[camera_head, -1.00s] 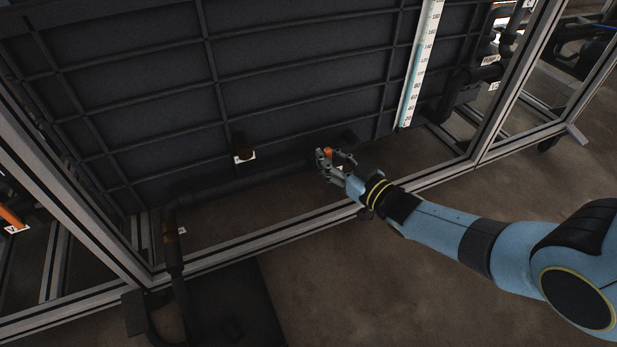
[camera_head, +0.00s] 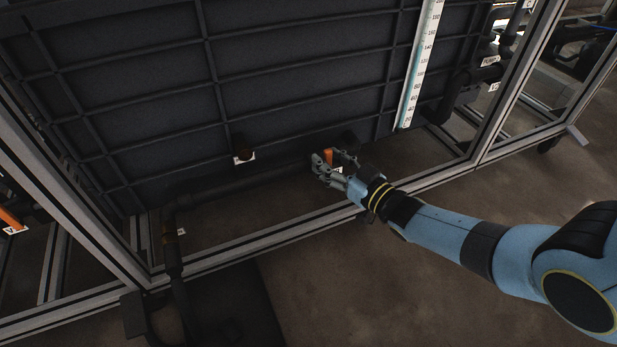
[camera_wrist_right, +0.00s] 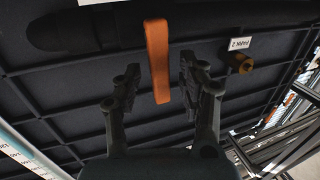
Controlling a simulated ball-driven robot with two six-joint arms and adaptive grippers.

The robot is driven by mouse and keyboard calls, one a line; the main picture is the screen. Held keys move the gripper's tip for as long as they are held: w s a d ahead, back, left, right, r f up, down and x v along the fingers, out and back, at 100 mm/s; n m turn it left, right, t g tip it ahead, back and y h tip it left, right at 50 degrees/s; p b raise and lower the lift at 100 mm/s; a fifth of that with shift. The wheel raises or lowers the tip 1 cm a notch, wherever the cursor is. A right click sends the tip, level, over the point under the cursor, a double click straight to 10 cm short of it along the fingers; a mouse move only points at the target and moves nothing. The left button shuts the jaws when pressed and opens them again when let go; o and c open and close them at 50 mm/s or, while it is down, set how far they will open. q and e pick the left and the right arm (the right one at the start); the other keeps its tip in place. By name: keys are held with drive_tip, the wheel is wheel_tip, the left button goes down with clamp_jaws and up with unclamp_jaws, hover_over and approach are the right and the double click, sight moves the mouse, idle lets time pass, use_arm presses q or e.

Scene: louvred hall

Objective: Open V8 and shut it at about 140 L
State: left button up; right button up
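An orange valve handle (camera_head: 329,156) sits on the dark pipe low in front of the tank. A small white tag beside it is too small to read, so I cannot confirm it is V8. In the right wrist view the handle (camera_wrist_right: 158,60) points crosswise to the dark pipe (camera_wrist_right: 75,32). My right gripper (camera_head: 332,165) is at the handle. Its fingers (camera_wrist_right: 160,92) are open on either side of the handle, with a gap on both sides. The level scale (camera_head: 417,70) stands upright on the tank; its exact reading is unclear. My left gripper is not in view.
The dark ribbed tank (camera_head: 140,85) fills the back. A metal frame rail (camera_head: 270,232) runs below and in front of the handle. A capped port with a white tag (camera_head: 245,158) is left of the handle. Another orange handle (camera_head: 10,219) is at the far left.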

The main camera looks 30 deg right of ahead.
drive_tip(key=shift+r, duration=0.1)
drive_tip(key=shift+s, duration=0.15)
drive_tip(key=s+p, duration=0.1)
drive_tip(key=s, duration=0.5)
drive_tip(key=shift+s+d+p, duration=0.2)
drive_tip(key=shift+d+p, duration=0.15)
drive_tip(key=shift+p, duration=0.05)
drive_tip(key=shift+r, duration=0.1)
